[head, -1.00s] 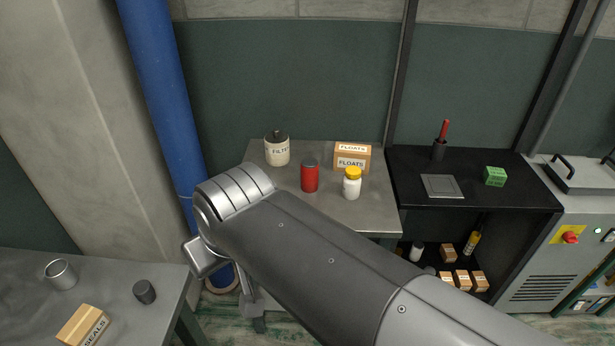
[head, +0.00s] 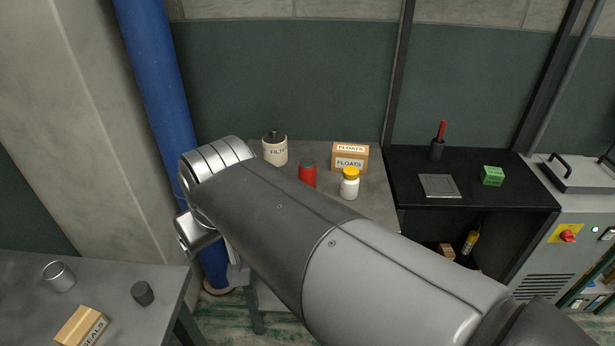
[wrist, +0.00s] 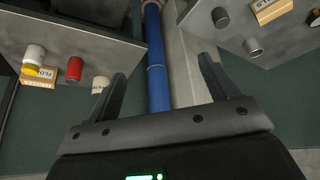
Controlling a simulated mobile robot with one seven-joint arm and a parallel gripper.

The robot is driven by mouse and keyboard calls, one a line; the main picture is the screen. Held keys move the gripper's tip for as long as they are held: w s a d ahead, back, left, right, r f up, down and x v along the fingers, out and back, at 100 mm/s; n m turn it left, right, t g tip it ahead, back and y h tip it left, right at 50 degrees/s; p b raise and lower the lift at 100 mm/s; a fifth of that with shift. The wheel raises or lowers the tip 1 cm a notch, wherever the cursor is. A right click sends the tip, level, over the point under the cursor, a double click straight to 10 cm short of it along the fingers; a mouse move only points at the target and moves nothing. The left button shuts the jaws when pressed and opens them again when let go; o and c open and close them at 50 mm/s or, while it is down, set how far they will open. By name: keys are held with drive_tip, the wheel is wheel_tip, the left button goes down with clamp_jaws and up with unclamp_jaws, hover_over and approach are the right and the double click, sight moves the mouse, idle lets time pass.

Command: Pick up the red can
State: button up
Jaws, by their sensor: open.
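The red can (head: 308,174) stands upright with a grey top on the grey table (head: 375,208) in the head view, its lower part partly hidden by my arm. It also shows in the wrist view (wrist: 74,69), upper left. My gripper (wrist: 164,82) is open and empty in the wrist view, its two dark fingers apart with the blue pipe behind them. The can is left of the fingers there and apart from them. In the head view my gripper is hidden behind my arm.
A filter canister (head: 275,150), a floats box (head: 350,157) and a yellow-capped white bottle (head: 349,184) stand close around the can. The blue pipe (head: 158,90) rises left of the table. A second table (head: 110,275) at lower left holds a metal cup, dark cylinder and seals box.

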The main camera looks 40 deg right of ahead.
drive_tip(key=w+d+h, duration=0.1)
drive_tip(key=w+d, duration=0.7)
drive_tip(key=w, duration=0.2)
drive_tip(key=m+g, duration=0.1)
drive_tip(key=m, duration=0.2)
hover_over(309, 163)
drive_tip(key=s+a, duration=0.1)
drive_tip(key=s, duration=0.1)
wheel_tip(309, 163, down, 14)
drive_tip(key=x, duration=0.4)
drive_tip(key=shift+s+f, duration=0.1)
drive_tip(key=shift+f, duration=0.2)
drive_tip(key=shift+x, duration=3.15)
drive_tip(key=shift+r, duration=0.1)
drive_tip(key=c, duration=1.3)
drive_tip(key=shift+o, duration=0.2)
